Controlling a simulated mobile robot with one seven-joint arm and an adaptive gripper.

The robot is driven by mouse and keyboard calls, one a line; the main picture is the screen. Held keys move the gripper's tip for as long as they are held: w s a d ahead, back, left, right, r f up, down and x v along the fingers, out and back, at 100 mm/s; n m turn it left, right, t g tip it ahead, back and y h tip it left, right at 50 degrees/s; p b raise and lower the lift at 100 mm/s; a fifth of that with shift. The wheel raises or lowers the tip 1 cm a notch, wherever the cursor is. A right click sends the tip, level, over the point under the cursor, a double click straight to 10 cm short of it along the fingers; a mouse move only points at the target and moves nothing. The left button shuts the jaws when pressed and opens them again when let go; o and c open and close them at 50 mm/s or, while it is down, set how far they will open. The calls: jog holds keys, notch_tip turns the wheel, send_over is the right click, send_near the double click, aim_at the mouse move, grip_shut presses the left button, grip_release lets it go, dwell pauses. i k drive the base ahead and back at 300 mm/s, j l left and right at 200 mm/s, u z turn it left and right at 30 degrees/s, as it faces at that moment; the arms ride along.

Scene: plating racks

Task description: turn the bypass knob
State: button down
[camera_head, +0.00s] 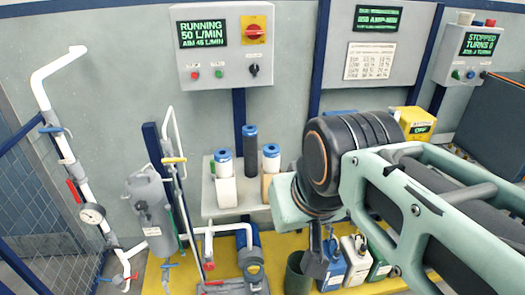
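No knob carries a label I can read as bypass, so I cannot tell which one it is. A grey control box (222,47) on the wall reads "RUNNING 50 L/MIN, AIM 45 L/MIN". It has a black knob (253,70) at lower right and a red rotary switch on yellow (255,30). On the pipework at left are a blue handle (52,130), a red handle (73,191) and a yellow handle (174,160). My gripper (314,268) points down at lower centre, in front of the bottles and apart from these controls. Its finger opening is not clear.
A grey filter vessel (153,212), a pressure gauge (92,214) and a blue pump (250,262) stand left of my arm. A shelf (234,205) holds blue-topped cartridges. Bottles (355,262) stand on the yellow floor. A second box (468,58) reads "STOPPED".

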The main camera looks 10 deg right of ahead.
aim_at(209, 267)
jog(key=k+l, duration=0.1)
jog(key=l, duration=0.4)
jog(key=k+l+z, duration=0.1)
jog(key=l, duration=0.4)
jog(key=k+l, duration=0.1)
jog(key=l, duration=0.4)
jog(key=l+u, duration=0.1)
jog(key=u, duration=1.1)
jog(key=z, duration=1.2)
jog(key=k+j+u, duration=0.15)
jog(key=u, duration=0.35)
jog(key=k+j+u, duration=0.1)
jog(key=j+u, duration=0.35)
jog(key=l, duration=0.1)
